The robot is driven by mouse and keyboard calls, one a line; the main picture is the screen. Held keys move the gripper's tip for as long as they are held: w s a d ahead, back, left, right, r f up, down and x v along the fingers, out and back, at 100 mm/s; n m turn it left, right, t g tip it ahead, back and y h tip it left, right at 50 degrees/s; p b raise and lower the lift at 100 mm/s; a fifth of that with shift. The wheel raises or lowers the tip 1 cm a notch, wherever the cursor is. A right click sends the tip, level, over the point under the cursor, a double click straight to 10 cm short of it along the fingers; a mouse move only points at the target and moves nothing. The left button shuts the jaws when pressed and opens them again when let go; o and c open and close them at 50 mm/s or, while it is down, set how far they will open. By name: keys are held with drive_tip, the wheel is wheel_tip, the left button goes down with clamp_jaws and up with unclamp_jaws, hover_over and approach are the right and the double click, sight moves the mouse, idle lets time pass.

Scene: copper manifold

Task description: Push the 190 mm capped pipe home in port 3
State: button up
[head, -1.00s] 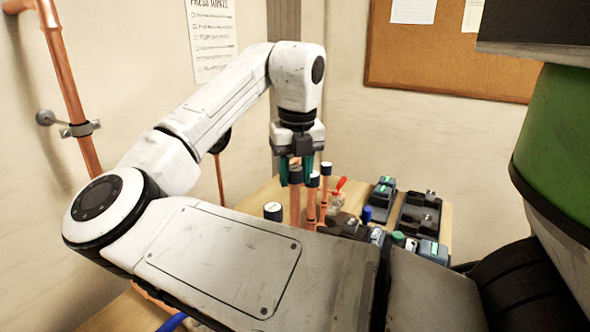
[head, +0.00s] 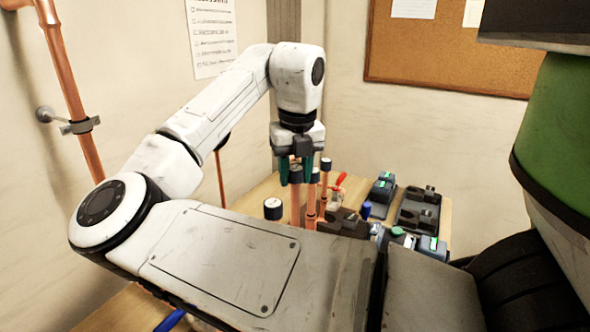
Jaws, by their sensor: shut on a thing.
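My gripper (head: 296,167) has green fingers and points straight down over the bench. It is shut on a copper pipe (head: 295,205) with a dark, pale-topped cap, holding it upright near the top. Other capped pipes stand close by: one just right (head: 312,176), one further right and behind (head: 325,165), and one to the left (head: 272,209). The held pipe's lower end, the manifold and the port numbers are hidden behind my arm. I cannot tell how deep the pipe sits or which port it is in.
Dark fixtures and devices (head: 418,208) fill the bench's right side. A red-handled tool (head: 341,180) and a blue-capped item (head: 366,210) stand near the pipes. A copper wall pipe (head: 75,110) runs down the left wall. Bare bench top (head: 243,190) shows left of the pipes.

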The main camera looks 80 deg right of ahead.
drive_tip(key=shift+f+p, duration=0.3)
drive_tip(key=shift+f, duration=0.35)
idle(1.3)
drive_tip(key=o, duration=1.6)
drive_tip(key=shift+r, duration=0.1)
drive_tip(key=shift+r+p, duration=3.35)
drive_tip(key=shift+r, duration=0.1)
drive_tip(key=shift+f, duration=0.1)
